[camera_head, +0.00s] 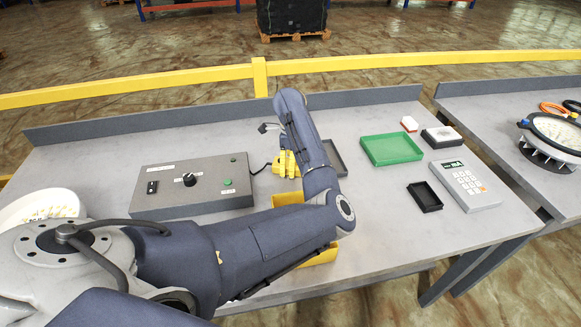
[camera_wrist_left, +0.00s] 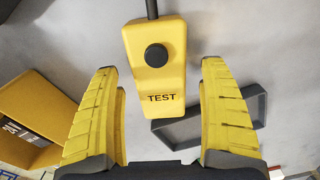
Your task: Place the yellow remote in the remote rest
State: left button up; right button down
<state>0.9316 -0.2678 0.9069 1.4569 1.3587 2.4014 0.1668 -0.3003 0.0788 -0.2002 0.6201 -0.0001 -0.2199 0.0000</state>
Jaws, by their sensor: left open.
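The yellow remote (camera_wrist_left: 136,42) has a round black button, the word TEST and a dark cord at its top end. It shows between the fingers of my left gripper (camera_wrist_left: 158,67), which is open with clear gaps on both sides. A shallow grey tray, which looks like the remote rest (camera_wrist_left: 245,92), lies just beyond and to the right of the remote; the remote hides part of its edge. In the head view my left gripper's yellow fingers (camera_head: 287,164) are low over the table, left of the grey tray (camera_head: 341,170). My forearm partly hides both there.
A grey control box (camera_head: 190,207) stands to the left. A yellow bin (camera_head: 322,257) sits near the front edge, partly behind my arm. A green tray (camera_head: 391,150), a small black tray (camera_head: 424,197) and a keypad device (camera_head: 466,184) are to the right.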

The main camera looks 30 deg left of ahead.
pick_arm(q)
jog(key=shift+f, duration=0.15)
jog(key=c, duration=1.6)
